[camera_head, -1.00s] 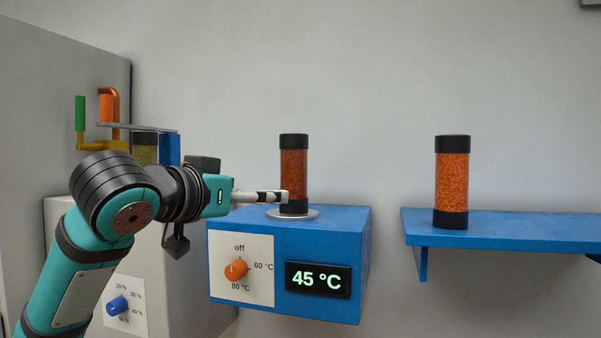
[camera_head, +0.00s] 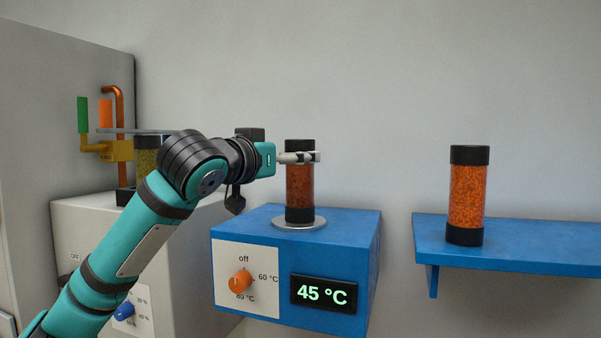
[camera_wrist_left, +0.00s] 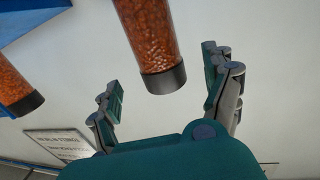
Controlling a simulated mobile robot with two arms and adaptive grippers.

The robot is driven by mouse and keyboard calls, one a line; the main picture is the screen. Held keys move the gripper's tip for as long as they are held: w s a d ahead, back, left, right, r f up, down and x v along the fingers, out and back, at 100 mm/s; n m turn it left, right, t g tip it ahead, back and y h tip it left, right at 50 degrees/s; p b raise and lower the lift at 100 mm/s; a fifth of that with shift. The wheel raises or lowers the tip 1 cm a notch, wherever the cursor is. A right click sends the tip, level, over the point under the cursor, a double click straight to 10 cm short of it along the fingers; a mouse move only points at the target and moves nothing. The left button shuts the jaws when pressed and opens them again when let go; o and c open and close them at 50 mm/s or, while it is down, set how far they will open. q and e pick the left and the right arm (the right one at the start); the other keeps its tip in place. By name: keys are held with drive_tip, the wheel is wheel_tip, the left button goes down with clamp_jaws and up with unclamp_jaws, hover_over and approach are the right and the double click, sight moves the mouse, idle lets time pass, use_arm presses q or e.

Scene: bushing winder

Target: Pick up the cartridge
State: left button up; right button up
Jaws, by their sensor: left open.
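An orange-filled cartridge (camera_head: 299,190) with black caps stands upright on the round metal plate (camera_head: 299,223) of the blue heater box. My left gripper (camera_head: 312,157) reaches in from the left at the height of the cartridge's upper part, just below its top cap; the near finger covers part of it. In the left wrist view the cartridge (camera_wrist_left: 149,40) shows between the open fingers (camera_wrist_left: 165,88), with a gap on both sides. A second orange cartridge (camera_head: 466,195) stands on the blue shelf (camera_head: 540,245) at the right. My right gripper is out of view.
The blue heater box (camera_head: 345,250) has an orange knob (camera_head: 240,281) and a display (camera_head: 324,293) reading 45 °C. A yellowish cartridge (camera_head: 147,157) stands behind my arm at the left, near a yellow-and-orange fixture (camera_head: 115,150). Free space lies between heater and shelf.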

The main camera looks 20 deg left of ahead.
use_arm(q)
drive_tip(key=w+p, duration=0.1)
drive_tip(key=w, duration=0.1)
drive_tip(key=w+d+p, duration=0.1)
drive_tip(key=w+p, duration=0.1)
drive_tip(key=w, duration=0.1)
drive_tip(key=shift+w+r, duration=0.1)
drive_tip(key=shift+w, duration=0.05)
drive_tip(key=c, duration=1.7)
drive_tip(key=shift+r, duration=0.1)
clamp_jaws()
